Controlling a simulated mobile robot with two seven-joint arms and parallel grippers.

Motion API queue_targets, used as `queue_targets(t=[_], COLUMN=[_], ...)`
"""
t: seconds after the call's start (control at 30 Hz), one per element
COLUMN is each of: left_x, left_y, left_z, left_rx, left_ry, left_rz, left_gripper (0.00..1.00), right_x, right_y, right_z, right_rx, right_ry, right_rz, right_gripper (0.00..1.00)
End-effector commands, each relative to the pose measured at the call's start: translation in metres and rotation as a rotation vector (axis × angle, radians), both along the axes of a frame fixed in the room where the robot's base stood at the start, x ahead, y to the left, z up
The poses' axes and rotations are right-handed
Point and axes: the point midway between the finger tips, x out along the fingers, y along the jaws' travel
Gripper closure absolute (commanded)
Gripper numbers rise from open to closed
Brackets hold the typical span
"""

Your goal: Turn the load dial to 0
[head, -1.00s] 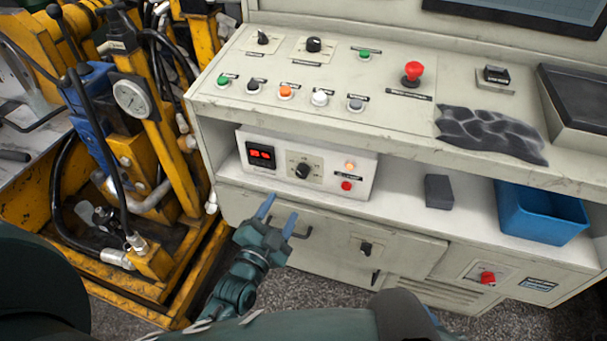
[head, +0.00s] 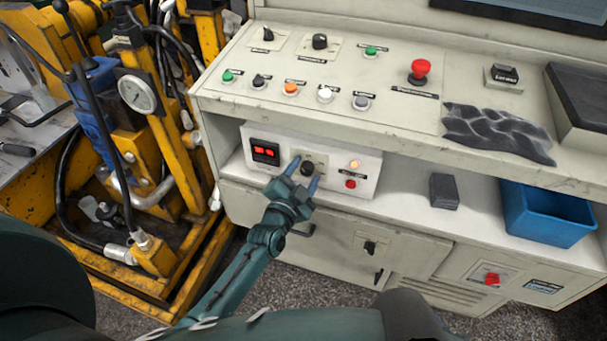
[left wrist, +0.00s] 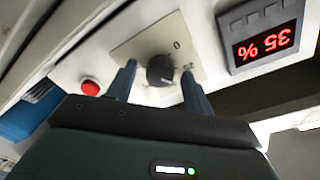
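The load dial (head: 307,169) is a black round knob on a light plate on the front of a white control box (head: 369,186) on the console's shelf. It also shows in the left wrist view (left wrist: 160,71), with a "0" printed on its plate. A red display (left wrist: 265,45) beside it reads 35 %, upside down in that view. My left gripper (head: 305,170) is open, its blue fingers on either side of the dial. In the left wrist view (left wrist: 157,82) gaps show between fingers and knob. My right gripper is not in view.
A red button (head: 351,184) and a lit orange lamp (head: 354,164) sit right of the dial. The console's top panel (head: 400,120) overhangs the shelf. A dark block (head: 444,191) and blue bin (head: 547,217) stand further right. Yellow machinery (head: 165,150) is at left.

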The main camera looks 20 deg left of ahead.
Motion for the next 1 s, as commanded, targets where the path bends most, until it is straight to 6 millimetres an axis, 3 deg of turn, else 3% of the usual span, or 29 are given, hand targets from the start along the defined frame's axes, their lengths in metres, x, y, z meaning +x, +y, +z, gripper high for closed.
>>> queue_targets(t=[0.53, 1.0], left_x=[-0.0005, -0.0006], left_y=[0.0000, 0.0003], left_z=[-0.0001, -0.0009], left_rx=[0.000, -0.125], left_ry=[0.000, 0.006], left_rz=[0.000, 0.000], left_gripper=[0.93, 0.93], right_x=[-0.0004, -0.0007], right_y=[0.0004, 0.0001], right_z=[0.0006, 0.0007], right_rx=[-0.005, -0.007], right_ry=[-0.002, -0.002], right_rz=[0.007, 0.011], right_gripper=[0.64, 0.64])
